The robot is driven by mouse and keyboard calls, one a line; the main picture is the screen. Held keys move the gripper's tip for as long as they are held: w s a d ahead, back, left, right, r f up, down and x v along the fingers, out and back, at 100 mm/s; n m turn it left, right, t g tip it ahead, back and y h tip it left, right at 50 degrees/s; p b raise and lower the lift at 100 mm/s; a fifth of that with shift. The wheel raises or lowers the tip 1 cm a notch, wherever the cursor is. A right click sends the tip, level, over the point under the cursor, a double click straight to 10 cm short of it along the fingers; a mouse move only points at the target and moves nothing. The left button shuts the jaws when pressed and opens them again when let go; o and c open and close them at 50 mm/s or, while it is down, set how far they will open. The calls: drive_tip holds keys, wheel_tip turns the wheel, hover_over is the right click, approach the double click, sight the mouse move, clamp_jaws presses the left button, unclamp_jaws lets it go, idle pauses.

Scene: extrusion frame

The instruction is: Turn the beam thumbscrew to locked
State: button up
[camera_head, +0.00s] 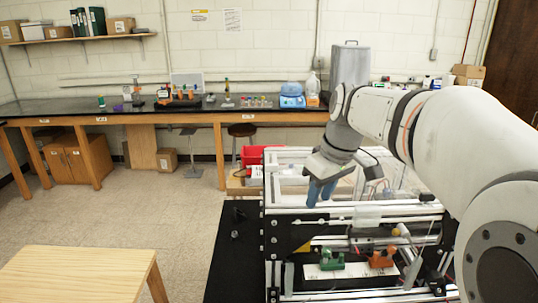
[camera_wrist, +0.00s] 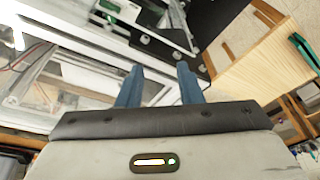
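The extrusion frame (camera_head: 345,210) stands at the lower right of the head view, with silver rails and black side plates. I cannot pick out the beam thumbscrew with certainty in either view. My gripper (camera_head: 319,197) is over the left part of the frame, its blue fingers pointing down. In the wrist view, the fingers of my gripper (camera_wrist: 158,72) are apart with nothing between them. Beyond them are a rail and several small round screw heads (camera_wrist: 145,39). Height above the rail is hard to judge.
A green part (camera_head: 331,261) and an orange part (camera_head: 382,259) sit on a white plate low in the frame. A wooden table (camera_head: 75,273) stands at the lower left. A long black bench (camera_head: 140,106) runs along the back wall. Open floor lies between.

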drive_tip(key=w+a+r+n+g+y+p, duration=0.1)
drive_tip(key=w+a+r+n, duration=0.15)
drive_tip(key=w, duration=0.35)
drive_tip(key=w+a+r+n+p, duration=0.1)
drive_tip(key=w+r+n, duration=0.15)
drive_tip(key=w, duration=0.35)
drive_tip(key=n+g+y+p, duration=0.1)
drive_tip(key=n+y+p, duration=0.1)
drive_tip(key=n, duration=0.4)
approach(273, 164)
drive_tip(key=a+f, duration=0.2)
drive_tip(key=shift+h, duration=0.3)
drive_tip(key=x, duration=0.6)
drive_tip(key=shift+d+f+p, duration=0.1)
drive_tip(key=shift+f+p, duration=0.1)
drive_tip(key=shift+p, duration=0.1)
drive_tip(key=shift+c, duration=0.3)
clamp_jaws()
drive_tip(key=shift+a, duration=0.25)
drive_tip(key=shift+d+m, duration=0.1)
drive_tip(key=shift+m, duration=0.2)
